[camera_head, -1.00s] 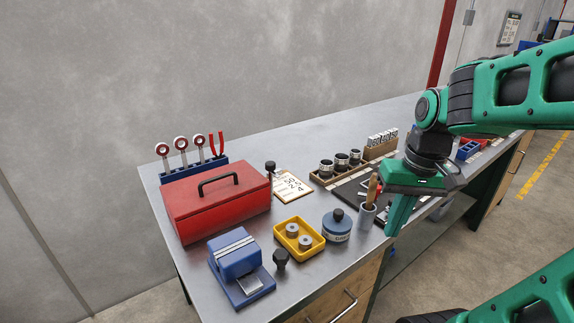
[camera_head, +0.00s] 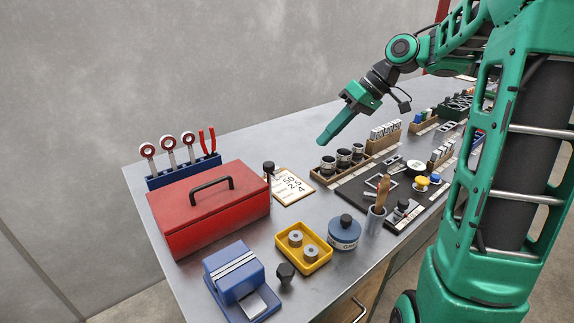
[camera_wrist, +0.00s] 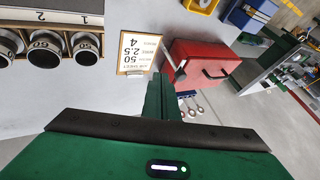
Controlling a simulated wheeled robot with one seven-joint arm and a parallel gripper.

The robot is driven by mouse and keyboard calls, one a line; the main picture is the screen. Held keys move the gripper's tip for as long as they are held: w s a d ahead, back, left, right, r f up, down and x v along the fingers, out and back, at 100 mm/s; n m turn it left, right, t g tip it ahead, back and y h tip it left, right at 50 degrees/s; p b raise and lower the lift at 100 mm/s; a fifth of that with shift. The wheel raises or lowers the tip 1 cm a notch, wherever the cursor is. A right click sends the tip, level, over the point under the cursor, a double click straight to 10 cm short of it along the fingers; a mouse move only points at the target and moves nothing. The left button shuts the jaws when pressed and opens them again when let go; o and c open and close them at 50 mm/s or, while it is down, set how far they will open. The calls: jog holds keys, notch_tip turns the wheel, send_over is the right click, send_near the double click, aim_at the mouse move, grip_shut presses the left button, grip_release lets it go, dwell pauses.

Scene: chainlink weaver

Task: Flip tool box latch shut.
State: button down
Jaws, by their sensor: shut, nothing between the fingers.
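The red tool box (camera_head: 209,208) with a black handle stands at the left end of the metal bench, its lid down. A dark upright piece with a knob, likely the latch (camera_head: 268,169), stands at its right end. The tool box also shows in the wrist view (camera_wrist: 205,62), with a dark latch-like piece (camera_wrist: 181,69) on its near side. My gripper (camera_head: 323,140) is shut and empty, in the air to the right of the tool box, above the dark sockets. In the wrist view its fingers (camera_wrist: 162,98) point toward the tool box.
A tool rack (camera_head: 183,170) stands behind the box.

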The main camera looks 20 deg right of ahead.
jog(key=shift+w+a, duration=0.1)
jog(key=shift+a, duration=0.25)
jog(key=w+a+f, duration=0.1)
jog(key=a+f, duration=0.7)
jog(key=a, duration=0.1)
jog(key=shift+a, duration=0.3)
jog(key=shift+d, duration=0.3)
